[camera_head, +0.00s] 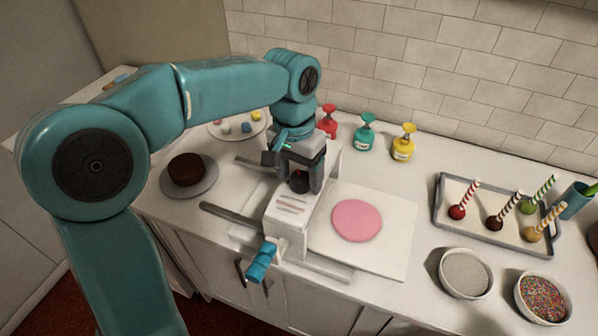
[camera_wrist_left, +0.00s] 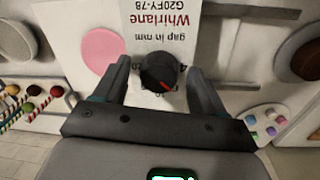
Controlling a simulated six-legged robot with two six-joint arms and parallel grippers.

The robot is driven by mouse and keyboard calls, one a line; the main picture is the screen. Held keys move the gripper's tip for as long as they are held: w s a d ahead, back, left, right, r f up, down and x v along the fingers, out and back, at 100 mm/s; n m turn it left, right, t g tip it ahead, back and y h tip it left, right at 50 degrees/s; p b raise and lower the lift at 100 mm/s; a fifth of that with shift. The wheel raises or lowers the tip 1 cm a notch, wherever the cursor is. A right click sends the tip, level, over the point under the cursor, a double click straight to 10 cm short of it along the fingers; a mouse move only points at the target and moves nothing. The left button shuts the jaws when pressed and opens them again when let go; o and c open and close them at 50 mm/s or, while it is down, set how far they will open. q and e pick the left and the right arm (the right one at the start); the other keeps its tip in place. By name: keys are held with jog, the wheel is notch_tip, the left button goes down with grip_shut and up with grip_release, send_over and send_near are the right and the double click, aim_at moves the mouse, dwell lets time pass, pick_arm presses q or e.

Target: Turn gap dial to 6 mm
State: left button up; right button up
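The gap dial (camera_wrist_left: 160,72) is a round black knob with a red pointer mark, on the white face of the machine (camera_head: 289,222). In the left wrist view the mark lies toward the lower right of the knob. The printed label is upside down there, reading "gap in mm", with scale figures partly hidden by knob and fingers. My left gripper (camera_wrist_left: 157,75) is open, its fingers on either side of the dial with gaps visible. In the head view the left gripper (camera_head: 301,184) is over the machine's top, around the dial (camera_head: 299,180). My right gripper is out of view.
A pink disc (camera_head: 357,220) lies on the machine's white bed at right. A teal handle (camera_head: 262,262) sticks out in front. A chocolate cake (camera_head: 187,169) stands at left. Coloured bottles (camera_head: 364,132) stand behind; a tray (camera_head: 438,214) and bowls (camera_head: 465,273) are at right.

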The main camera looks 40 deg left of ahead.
aim_at(294, 175)
pick_arm(q)
notch_tip(294, 175, up, 16)
jog(key=a+p, duration=0.1)
jog(key=p, duration=0.1)
jog(key=shift+r, duration=0.15)
dwell(0.6)
